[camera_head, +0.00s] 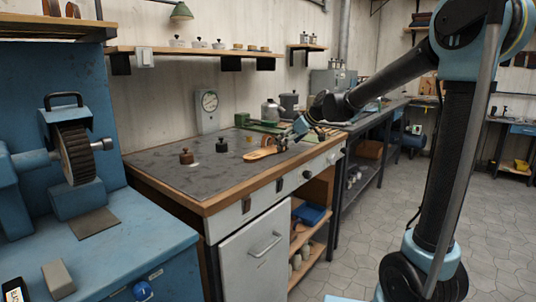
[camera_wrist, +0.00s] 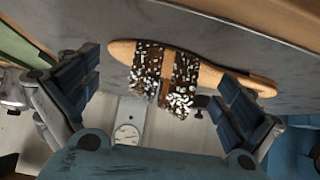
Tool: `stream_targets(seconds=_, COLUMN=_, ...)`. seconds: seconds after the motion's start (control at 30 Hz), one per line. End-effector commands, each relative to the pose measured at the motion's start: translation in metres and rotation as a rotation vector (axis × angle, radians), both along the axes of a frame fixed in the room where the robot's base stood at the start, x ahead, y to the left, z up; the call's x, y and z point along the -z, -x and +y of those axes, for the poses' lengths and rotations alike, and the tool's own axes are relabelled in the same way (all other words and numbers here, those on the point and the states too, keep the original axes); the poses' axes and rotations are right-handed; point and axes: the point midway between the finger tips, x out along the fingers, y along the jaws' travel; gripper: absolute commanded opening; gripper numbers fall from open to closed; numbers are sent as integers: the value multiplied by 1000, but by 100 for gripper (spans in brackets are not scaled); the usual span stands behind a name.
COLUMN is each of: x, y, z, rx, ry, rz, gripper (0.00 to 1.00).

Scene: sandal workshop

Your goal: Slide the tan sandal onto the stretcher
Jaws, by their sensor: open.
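The tan sandal (camera_head: 260,154) lies on the grey worktop, near its right front edge. In the wrist view the tan sandal (camera_wrist: 215,75) shows a tan sole and two brown straps with white specks. My gripper (camera_wrist: 158,72) is open, with one finger towards each end of the sandal; I cannot tell whether either touches it. In the head view my gripper (camera_head: 297,130) is above and right of the sandal. A green bench device (camera_head: 256,124) behind the sandal may be the stretcher; its details are too small to tell.
Two dark knobbed weights (camera_head: 186,157) stand left on the worktop (camera_head: 160,165). A blue brush-wheel machine (camera_head: 72,150) is at left.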

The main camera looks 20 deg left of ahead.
Motion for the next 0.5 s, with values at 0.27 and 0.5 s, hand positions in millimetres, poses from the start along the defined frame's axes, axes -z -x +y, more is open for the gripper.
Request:
stream_targets(seconds=0.27, x=14, y=-5, z=13, rx=1, ry=0, rz=0, gripper=100)
stream_targets(seconds=0.5, x=14, y=-5, z=13, rx=1, ry=0, rz=1, gripper=77)
